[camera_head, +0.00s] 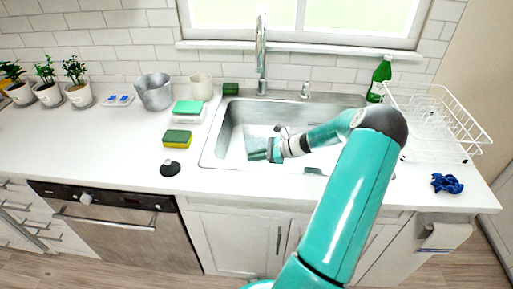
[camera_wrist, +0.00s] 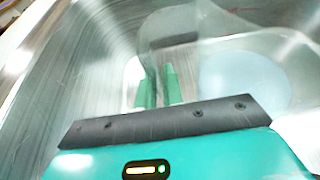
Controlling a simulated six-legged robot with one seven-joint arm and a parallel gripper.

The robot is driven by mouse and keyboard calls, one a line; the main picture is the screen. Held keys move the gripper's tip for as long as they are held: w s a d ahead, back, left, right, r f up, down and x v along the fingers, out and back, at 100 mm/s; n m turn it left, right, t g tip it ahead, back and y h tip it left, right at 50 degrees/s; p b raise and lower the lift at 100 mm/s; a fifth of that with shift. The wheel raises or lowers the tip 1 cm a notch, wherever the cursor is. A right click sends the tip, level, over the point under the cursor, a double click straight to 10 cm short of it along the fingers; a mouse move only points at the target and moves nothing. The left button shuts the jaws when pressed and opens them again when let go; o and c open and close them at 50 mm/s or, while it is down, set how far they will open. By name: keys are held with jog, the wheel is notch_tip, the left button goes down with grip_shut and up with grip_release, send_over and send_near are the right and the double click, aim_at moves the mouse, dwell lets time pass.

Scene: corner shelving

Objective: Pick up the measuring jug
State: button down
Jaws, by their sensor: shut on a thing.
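My gripper (camera_head: 258,154) is inside the sink, pointing left in the head view. In the wrist view its two green fingers (camera_wrist: 160,78) are close together, shut on a clear, see-through thing (camera_wrist: 180,50), which I take to be the measuring jug. Its outline is faint against the steel, and its handle and base cannot be made out. In the head view only a pale, glassy patch (camera_head: 257,137) shows by the fingers.
The steel sink (camera_head: 215,145) surrounds my gripper. A pale round thing (camera_wrist: 245,80) lies in it. A grey metal pot (camera_head: 155,92), a white cup (camera_head: 201,86) and sponges (camera_head: 177,138) stand left. A green bottle (camera_head: 379,78) and white dish rack (camera_head: 435,118) stand right.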

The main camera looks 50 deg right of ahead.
aim_at(256, 143)
jog(key=shift+r, duration=4.9)
jog(key=shift+s, duration=0.1)
